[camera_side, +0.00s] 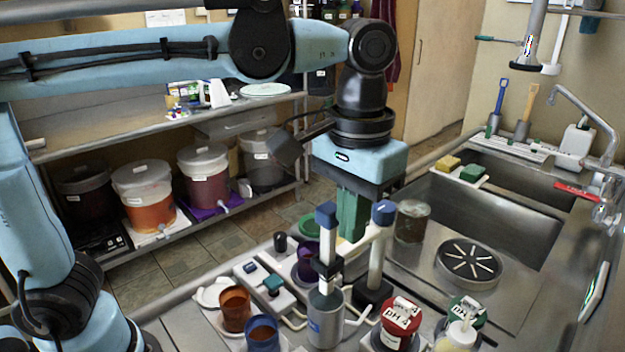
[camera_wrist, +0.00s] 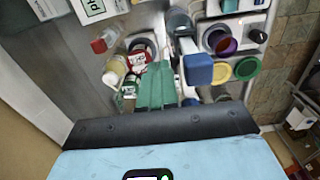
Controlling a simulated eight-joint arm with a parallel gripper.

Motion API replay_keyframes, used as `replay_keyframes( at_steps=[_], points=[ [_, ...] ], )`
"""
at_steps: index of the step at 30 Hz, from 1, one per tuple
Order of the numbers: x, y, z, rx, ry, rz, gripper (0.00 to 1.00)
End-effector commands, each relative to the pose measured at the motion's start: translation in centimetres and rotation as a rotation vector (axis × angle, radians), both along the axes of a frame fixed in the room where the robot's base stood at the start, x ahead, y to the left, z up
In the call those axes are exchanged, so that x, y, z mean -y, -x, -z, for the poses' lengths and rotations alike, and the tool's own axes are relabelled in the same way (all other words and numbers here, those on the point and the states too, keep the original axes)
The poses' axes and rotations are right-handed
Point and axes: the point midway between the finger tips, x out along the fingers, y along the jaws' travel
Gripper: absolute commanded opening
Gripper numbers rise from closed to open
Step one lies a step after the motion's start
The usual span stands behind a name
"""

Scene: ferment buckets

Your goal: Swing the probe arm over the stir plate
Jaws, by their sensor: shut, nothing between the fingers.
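My gripper (camera_side: 350,232) has green fingers, shut together and empty, pointing down. The fingers are behind the probe arm (camera_side: 357,247), a pale bar between two blue-capped uprights. The left upright (camera_side: 326,216) carries a black clamp above a grey-blue bottle (camera_side: 325,318). The right upright (camera_side: 376,262) stands on a black base. In the wrist view a blue cap (camera_wrist: 198,69) is just right of my fingertips (camera_wrist: 157,72); I cannot tell whether they touch. The stir plate seems to be the pale unit (camera_side: 280,298) left of the arm, bearing a purple beaker (camera_side: 308,262).
Orange (camera_side: 235,310) and blue (camera_side: 262,335) cups stand front left. A brown jar (camera_side: 411,222) is close right of my gripper. The sink (camera_side: 500,215) and drain area lie further right.

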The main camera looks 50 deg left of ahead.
Motion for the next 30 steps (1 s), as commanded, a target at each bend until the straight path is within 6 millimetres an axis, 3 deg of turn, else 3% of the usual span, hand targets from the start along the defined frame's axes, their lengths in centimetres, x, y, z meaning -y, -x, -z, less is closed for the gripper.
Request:
replay_keyframes(
  at_steps=[15, 30],
  points=[
    [-0.2, 0.0, 0.0, 0.000, 0.000, -0.001, 0.00],
    [-3.2, 0.6, 0.0, 0.000, 0.000, -0.001, 0.00]
  ],
)
